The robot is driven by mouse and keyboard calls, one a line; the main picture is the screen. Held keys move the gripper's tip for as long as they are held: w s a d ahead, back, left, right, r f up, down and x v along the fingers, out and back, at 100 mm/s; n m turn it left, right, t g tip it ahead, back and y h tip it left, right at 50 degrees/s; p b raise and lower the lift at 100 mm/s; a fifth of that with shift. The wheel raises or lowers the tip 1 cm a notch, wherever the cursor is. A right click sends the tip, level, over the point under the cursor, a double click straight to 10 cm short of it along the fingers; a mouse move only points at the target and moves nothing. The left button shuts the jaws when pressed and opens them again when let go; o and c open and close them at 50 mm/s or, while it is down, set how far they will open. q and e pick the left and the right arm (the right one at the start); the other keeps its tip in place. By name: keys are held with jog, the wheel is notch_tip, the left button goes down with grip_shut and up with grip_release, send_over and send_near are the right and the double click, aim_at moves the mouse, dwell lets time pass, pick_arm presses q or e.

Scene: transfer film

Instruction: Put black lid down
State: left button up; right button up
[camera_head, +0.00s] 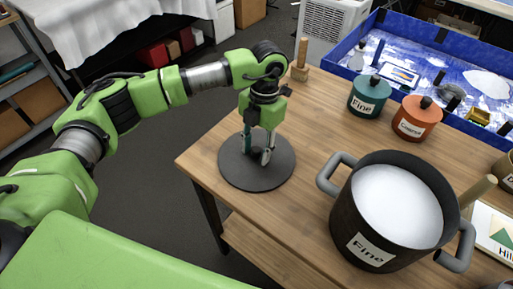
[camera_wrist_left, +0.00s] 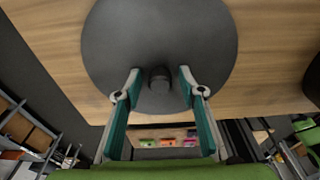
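The black lid (camera_head: 236,174) is a round, dark grey disc that appears to lie flat on the wooden table near its left corner. My left gripper (camera_head: 257,158) points down over the lid's middle. In the left wrist view, the lid (camera_wrist_left: 120,40) fills the upper middle, and its knob (camera_wrist_left: 160,80) sits between the fingertips of my left gripper (camera_wrist_left: 159,80). The fingers are open, with a gap on each side of the knob. The large dark pot (camera_head: 345,222), labelled "Fine", stands uncovered to the right, filled with white material. My right gripper is not in view.
A green pot (camera_head: 364,97) and an orange pot (camera_head: 416,121), both lidded, stand toward the back of the wooden table (camera_head: 300,210). A wooden tool (camera_head: 301,62) stands at the back corner. A blue-walled tray (camera_head: 440,38) lies beyond. Bare wood separates lid and large pot.

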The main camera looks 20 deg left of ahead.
pick_arm(q)
jog(key=shift+r, duration=0.25)
jog(key=shift+w+r, duration=0.15)
jog(key=shift+r, duration=0.15)
notch_tip(320, 180, up, 11)
jog(key=w+b, duration=0.1)
jog(key=b, duration=0.1)
jog(key=shift+w+d, duration=0.2)
jog(key=shift+d, duration=0.15)
